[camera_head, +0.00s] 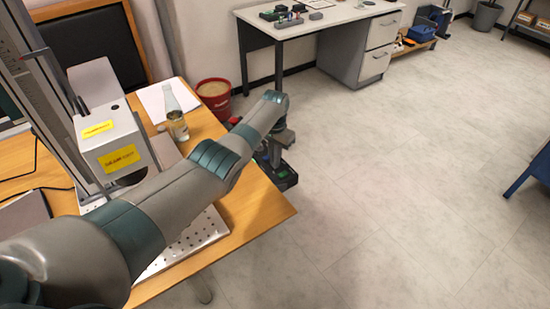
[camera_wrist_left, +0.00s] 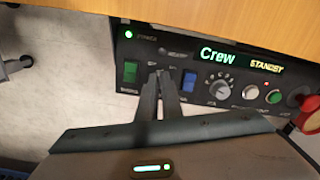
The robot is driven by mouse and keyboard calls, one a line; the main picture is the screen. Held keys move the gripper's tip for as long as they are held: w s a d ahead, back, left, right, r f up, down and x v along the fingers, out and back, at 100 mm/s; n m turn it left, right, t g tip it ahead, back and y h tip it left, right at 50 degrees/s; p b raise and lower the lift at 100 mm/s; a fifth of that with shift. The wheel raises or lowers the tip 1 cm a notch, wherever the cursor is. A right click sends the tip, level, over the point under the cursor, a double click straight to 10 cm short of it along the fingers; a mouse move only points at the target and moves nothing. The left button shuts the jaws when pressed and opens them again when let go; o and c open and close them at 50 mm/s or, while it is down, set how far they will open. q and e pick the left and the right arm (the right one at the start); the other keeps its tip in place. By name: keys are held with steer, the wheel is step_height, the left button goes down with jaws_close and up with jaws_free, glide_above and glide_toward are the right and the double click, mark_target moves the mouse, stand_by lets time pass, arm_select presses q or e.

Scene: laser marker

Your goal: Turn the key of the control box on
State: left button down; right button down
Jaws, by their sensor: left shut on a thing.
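The control box (camera_wrist_left: 215,70) is a dark panel under the table edge, with a lit "Crew" sign and a "STANDBY" readout. In the head view the control box (camera_head: 286,180) shows low beside the table's right edge. My left gripper (camera_wrist_left: 164,78) has its fingertips together at the panel, between a green switch (camera_wrist_left: 130,72) and a blue switch (camera_wrist_left: 190,80). The fingers are shut on the key, which they hide, so its angle cannot be told. The left gripper (camera_head: 280,143) is partly hidden by its wrist in the head view. The right gripper is not in view.
A dial (camera_wrist_left: 219,86), a white button, a green button and a red knob (camera_wrist_left: 308,114) sit right of the fingers. The wooden table (camera_head: 262,205) overhangs the box and carries the laser marker (camera_head: 112,140). Open floor lies to the right.

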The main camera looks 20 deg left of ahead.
arm_select(q)
steer(key=m, duration=0.2)
steer(key=shift+r+m, duration=0.1)
steer(key=shift+m, duration=0.3)
steer(key=m, duration=0.3)
steer(key=shift+m, duration=0.3)
steer(key=m, duration=0.3)
steer(key=shift+m, duration=1.6)
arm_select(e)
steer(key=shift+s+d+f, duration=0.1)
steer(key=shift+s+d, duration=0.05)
arm_select(q)
steer(key=c, duration=1.9)
jaws_free()
steer(key=shift+c, duration=0.2)
